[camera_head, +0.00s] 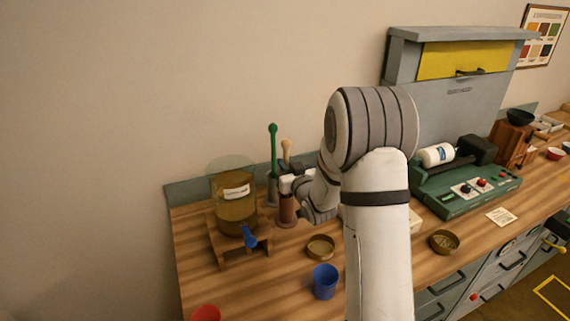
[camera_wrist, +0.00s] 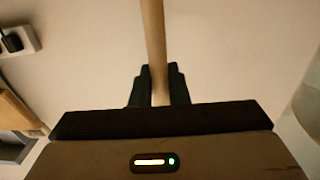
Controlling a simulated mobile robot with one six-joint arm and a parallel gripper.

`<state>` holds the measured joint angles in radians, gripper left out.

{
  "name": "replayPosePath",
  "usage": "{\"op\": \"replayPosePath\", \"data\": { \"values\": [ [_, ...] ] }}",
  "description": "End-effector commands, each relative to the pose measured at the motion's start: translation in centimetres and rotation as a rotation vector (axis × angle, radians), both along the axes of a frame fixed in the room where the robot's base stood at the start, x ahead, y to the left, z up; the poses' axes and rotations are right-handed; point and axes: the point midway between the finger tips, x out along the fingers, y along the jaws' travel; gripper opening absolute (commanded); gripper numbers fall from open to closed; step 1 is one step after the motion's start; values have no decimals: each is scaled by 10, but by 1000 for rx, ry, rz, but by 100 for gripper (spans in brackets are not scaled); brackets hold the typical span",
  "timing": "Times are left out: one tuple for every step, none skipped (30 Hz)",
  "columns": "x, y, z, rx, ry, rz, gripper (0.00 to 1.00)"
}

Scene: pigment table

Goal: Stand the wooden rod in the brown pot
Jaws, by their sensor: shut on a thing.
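The wooden rod (camera_head: 286,150) stands about upright, its pale rounded top showing above my gripper in the head view. My gripper (camera_head: 288,184) is shut on it. In the wrist view the rod (camera_wrist: 153,40) runs between the two dark fingers of my gripper (camera_wrist: 159,88). The brown pot (camera_head: 286,210) stands on the wooden table directly below my gripper in the head view. The rod's lower end is hidden by my gripper, so I cannot tell whether it is inside the pot or above it.
A green rod (camera_head: 273,140) stands in a grey holder (camera_head: 271,190) just left of the pot. A glass jar (camera_head: 236,212) with a blue tap sits on a wooden stand further left. A shallow brass dish (camera_head: 320,247) and a blue cup (camera_head: 325,282) are in front.

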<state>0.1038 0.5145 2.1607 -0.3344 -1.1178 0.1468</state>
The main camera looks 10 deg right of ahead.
Motion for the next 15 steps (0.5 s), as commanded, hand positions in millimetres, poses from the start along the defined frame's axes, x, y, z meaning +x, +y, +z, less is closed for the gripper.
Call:
{"op": "replayPosePath", "data": {
  "values": [
    [0,0,-1,0,-1,0,0],
    [0,0,-1,0,-2,-1,0],
    [0,0,-1,0,-2,-1,0],
    [0,0,-1,0,-2,-1,0],
    [0,0,-1,0,-2,-1,0],
    [0,0,-1,0,-2,-1,0],
    [0,-1,-1,0,-2,-1,0],
    [0,-1,-1,0,-2,-1,0],
    [0,-1,-2,0,-2,-1,0],
    [0,-1,-3,0,-2,-1,0],
    [0,-1,-4,0,-2,-1,0],
    [0,-1,-4,0,-2,-1,15],
    [0,-1,-3,0,-2,-1,18],
    [0,-1,-2,0,-2,-1,20],
    [0,-1,-2,0,-1,-1,24]
  ]
}}
